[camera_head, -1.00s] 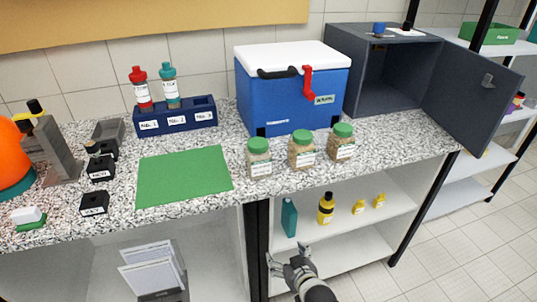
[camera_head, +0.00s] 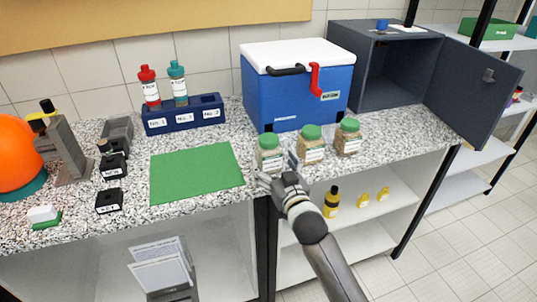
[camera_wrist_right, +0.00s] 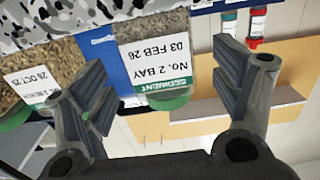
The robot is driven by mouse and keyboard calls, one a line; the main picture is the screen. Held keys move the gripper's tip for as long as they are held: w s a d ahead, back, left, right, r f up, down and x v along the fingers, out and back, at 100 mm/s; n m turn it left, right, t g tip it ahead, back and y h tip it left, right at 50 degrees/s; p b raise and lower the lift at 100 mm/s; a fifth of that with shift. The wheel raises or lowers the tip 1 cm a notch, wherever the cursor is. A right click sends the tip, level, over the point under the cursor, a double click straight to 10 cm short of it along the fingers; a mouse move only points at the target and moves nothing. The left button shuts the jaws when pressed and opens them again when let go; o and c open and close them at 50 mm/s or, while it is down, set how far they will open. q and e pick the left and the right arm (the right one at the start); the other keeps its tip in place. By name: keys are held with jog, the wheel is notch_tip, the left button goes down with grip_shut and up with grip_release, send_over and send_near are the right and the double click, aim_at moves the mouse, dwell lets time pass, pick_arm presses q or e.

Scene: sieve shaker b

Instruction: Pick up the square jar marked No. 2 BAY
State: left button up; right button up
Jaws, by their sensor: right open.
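Three square clear jars of brown sediment with green lids stand in a row near the counter's front edge. In the right wrist view, which is upside down, the jar between the fingers reads No. 2 BAY (camera_wrist_right: 158,65); it matches the leftmost jar (camera_head: 270,158) in the head view. My right gripper (camera_head: 275,179) is open in front of this jar, its fingers on either side of the label in the wrist view. Whether either finger touches it I cannot tell. The middle jar (camera_head: 311,148) and right jar (camera_head: 348,140) stand beside it. My left gripper is out of view.
A blue cooler (camera_head: 290,97) stands close behind the jars. A green mat (camera_head: 197,172) lies bare to their left. A blue rack (camera_head: 184,117) holds red and teal bottles. A grey cabinet (camera_head: 378,70) with an open door (camera_head: 474,92) is at right.

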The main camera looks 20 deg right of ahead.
aim_at(269, 156)
jog(key=w, duration=0.5)
jog(key=shift+a+f+p, duration=0.1)
jog(key=shift+f+p, duration=0.2)
jog(key=c, duration=1.3)
jog(key=shift+r, duration=0.1)
jog(key=shift+c, duration=0.5)
jog(key=shift+r, duration=0.1)
